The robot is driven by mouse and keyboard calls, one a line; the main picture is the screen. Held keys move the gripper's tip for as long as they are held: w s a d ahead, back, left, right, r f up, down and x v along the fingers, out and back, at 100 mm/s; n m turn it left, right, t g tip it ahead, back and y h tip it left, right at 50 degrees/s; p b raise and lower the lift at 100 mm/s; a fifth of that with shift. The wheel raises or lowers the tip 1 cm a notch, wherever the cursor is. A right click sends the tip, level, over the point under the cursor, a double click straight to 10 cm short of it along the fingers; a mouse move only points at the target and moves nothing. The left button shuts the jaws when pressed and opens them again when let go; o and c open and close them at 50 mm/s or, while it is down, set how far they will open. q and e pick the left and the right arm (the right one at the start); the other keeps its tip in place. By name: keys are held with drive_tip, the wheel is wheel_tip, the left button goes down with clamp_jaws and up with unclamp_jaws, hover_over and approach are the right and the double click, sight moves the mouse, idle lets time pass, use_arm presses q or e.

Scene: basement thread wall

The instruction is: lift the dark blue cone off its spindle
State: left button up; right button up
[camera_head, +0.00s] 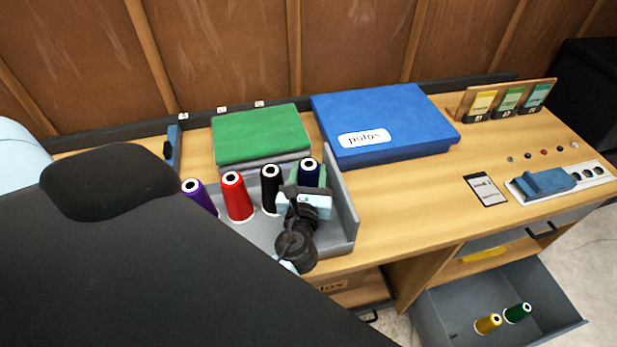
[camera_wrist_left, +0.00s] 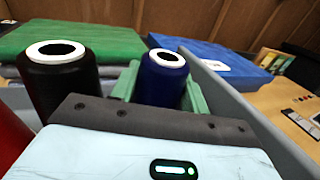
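The dark blue cone (camera_head: 309,172) stands upright at the right end of a row of cones in a grey tray (camera_head: 342,190). In the left wrist view the dark blue cone (camera_wrist_left: 165,80) shows its white top ring, and its lower part is hidden behind my gripper body. My left gripper (camera_head: 308,183) is at this cone. Its green fingers (camera_wrist_left: 165,88) stand on either side of the cone, close to it. I cannot tell whether both press on it. The spindle and the cone's base are hidden. My right gripper is not in view.
A black cone (camera_head: 270,188) stands close left of my gripper, then a red (camera_head: 236,197) and a purple cone (camera_head: 198,195). Green (camera_head: 260,133) and blue boxes (camera_head: 385,122) lie behind. An open drawer (camera_head: 455,310) holds yellow and green cones.

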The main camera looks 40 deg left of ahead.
use_arm(q)
drive_tip(key=shift+r, duration=0.1)
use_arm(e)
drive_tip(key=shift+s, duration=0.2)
